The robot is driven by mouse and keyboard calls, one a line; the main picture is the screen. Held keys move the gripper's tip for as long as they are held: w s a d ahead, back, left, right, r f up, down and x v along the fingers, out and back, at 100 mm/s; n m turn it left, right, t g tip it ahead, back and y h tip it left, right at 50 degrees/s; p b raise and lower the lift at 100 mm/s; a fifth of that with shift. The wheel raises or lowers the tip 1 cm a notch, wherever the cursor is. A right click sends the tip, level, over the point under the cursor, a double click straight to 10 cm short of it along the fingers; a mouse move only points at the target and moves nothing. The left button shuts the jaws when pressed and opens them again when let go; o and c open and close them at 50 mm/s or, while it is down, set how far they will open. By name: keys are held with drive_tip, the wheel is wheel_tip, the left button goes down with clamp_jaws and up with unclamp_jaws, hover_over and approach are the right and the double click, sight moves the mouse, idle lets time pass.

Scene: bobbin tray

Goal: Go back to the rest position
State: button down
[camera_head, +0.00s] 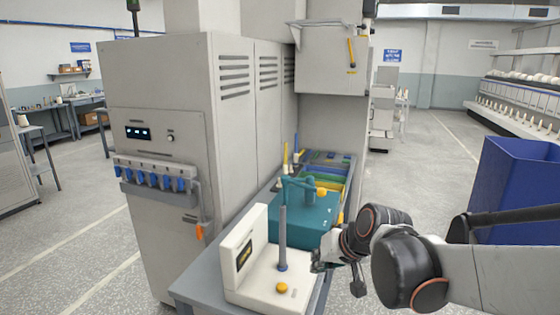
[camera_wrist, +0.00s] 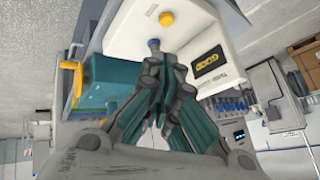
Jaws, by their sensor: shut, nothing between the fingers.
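My gripper (camera_head: 322,262) is at the right edge of the bench in the head view, just right of the white device with the upright grey post. In the wrist view my gripper (camera_wrist: 162,68) shows with its fingers together and nothing between them. The white device (camera_head: 262,287) carries a grey post (camera_head: 282,235) and a yellow knob (camera_head: 282,287). It also shows in the wrist view (camera_wrist: 205,35), beyond the fingertips. I cannot tell from the views how large the gap between fingertips and device is.
A teal machine (camera_head: 303,217) stands behind the white device on the grey bench (camera_head: 205,287). Coloured trays (camera_head: 330,170) lie farther back. A tall grey cabinet (camera_head: 160,85) stands left of the bench. A blue bin (camera_head: 515,185) is at the right. The floor between bench and bin looks clear.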

drive_tip(key=s+d+h, duration=0.1)
drive_tip(key=s+d, duration=0.2)
drive_tip(key=s, duration=0.3)
drive_tip(key=s+d+r+h, duration=0.1)
drive_tip(key=s+d, duration=0.3)
drive_tip(key=s, duration=0.3)
drive_tip(key=s+d+h, duration=0.2)
drive_tip(key=s+d, duration=0.1)
drive_tip(key=s, duration=0.4)
drive_tip(key=shift+s+d+r+t, duration=0.15)
drive_tip(key=shift+s+d+t, duration=0.05)
drive_tip(key=shift+d+t, duration=0.15)
